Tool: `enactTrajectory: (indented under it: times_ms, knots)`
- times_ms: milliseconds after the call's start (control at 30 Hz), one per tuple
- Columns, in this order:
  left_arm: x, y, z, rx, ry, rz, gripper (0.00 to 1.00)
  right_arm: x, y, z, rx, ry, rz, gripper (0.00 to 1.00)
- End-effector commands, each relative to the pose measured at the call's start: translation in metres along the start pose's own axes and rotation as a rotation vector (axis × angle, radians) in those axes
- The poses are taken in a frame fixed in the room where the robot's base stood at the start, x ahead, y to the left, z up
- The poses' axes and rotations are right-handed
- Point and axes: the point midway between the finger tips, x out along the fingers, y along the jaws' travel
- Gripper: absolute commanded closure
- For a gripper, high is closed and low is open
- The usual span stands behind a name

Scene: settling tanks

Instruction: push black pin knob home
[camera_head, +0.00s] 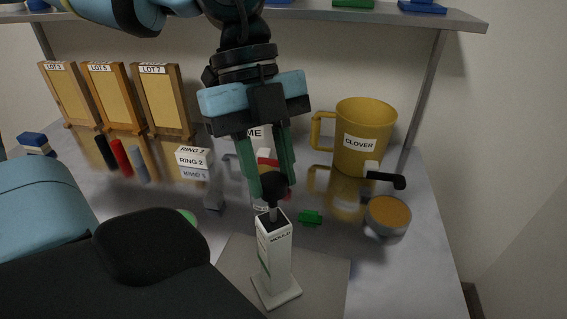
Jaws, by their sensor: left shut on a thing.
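The black pin knob (273,186) sits at the upper end of a thin pin that stands up from the top of a white post labelled MOULD (276,258). A short length of the pin's shaft shows between knob and post. The post stands upright on a grey mat (325,272). My left gripper (271,180) points down from above, with its green fingers closed about the knob. The fingers partly hide the objects behind. My right gripper is not in view.
A yellow CLOVER jug (365,136) stands at the right back, with an orange-topped round tin (386,216) in front. A green block (310,217) lies near the post. Framed LOT boards (165,100) and RING 2 boxes (194,157) stand left. A shelf (390,16) crosses above.

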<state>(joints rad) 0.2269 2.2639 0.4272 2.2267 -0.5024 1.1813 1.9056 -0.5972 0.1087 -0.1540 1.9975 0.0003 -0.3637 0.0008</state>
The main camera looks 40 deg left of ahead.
Motion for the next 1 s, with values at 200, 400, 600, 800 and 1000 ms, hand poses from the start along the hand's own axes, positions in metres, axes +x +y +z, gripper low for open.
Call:
enactTrajectory:
  times_ms: [200, 400, 600, 800, 1000]
  knots:
    - [0.024, 0.004, 0.019, -0.002, 0.004, 0.010, 1.00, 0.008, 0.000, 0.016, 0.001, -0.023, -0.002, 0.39]
    - [0.028, 0.004, 0.021, -0.001, 0.002, 0.007, 1.00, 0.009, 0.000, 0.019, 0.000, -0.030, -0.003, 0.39]
    - [0.029, 0.005, 0.022, -0.001, -0.001, 0.012, 1.00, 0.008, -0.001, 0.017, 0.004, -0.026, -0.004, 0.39]
    - [0.028, 0.005, 0.021, -0.001, 0.000, 0.009, 0.48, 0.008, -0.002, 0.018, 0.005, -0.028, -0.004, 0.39]
    - [0.027, 0.004, 0.020, 0.000, 0.001, 0.006, 0.48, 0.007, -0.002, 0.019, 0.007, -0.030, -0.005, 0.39]
